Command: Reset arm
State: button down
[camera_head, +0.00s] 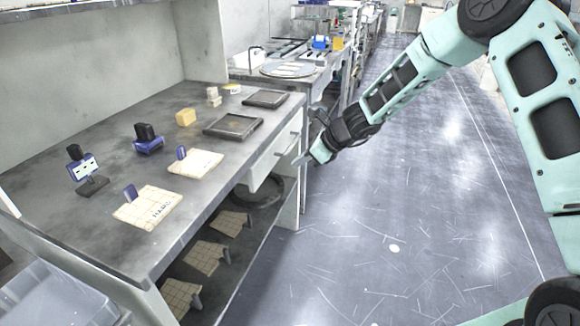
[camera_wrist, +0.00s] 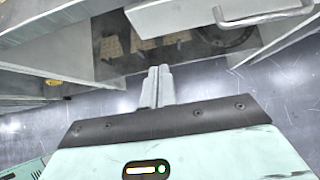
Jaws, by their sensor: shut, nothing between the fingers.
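My gripper (camera_head: 305,160) is shut and empty at the end of my arm. In the head view it hangs in the air beside the right edge of the grey workbench (camera_head: 75,205), close to the front of a white drawer (camera_head: 277,157). In the wrist view my gripper (camera_wrist: 160,72) has its two fingers together, pointing toward the bench's lower shelf. The drawer handle (camera_wrist: 265,17) shows at the upper right there. I cannot tell whether the fingertips touch the bench.
Tan tiles (camera_head: 205,257) lie on the lower shelf. The grey floor (camera_head: 420,200) right of the bench is open.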

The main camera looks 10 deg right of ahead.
jog(key=s+a+r+n+g, duration=0.1)
jog(key=s+a+r+n, duration=0.3)
jog(key=s, duration=0.3)
jog(key=s+a+r+n+g+h+p, duration=0.1)
jog(key=s+a+r+n+g, duration=0.1)
jog(key=s+a+r+n, duration=0.3)
jog(key=s+a+r+n+g, duration=0.1)
jog(key=s+a+n, duration=0.2)
jog(key=s+n, duration=0.4)
jog(key=s+d+r+n+h, duration=0.2)
jog(key=s+d+n+h, duration=0.1)
jog(key=s+n, duration=0.5)
jog(key=s+d+r+n+g+h+p, duration=0.1)
jog(key=s+d+n, duration=0.3)
jog(key=s+n, duration=0.4)
jog(key=s+r+h, duration=0.1)
jog(key=s, duration=0.6)
jog(key=shift+s+r+n+h+p, duration=0.2)
jog(key=shift+n+h+p, duration=0.1)
jog(key=shift+h, duration=0.1)
jog(key=shift+d, duration=0.1)
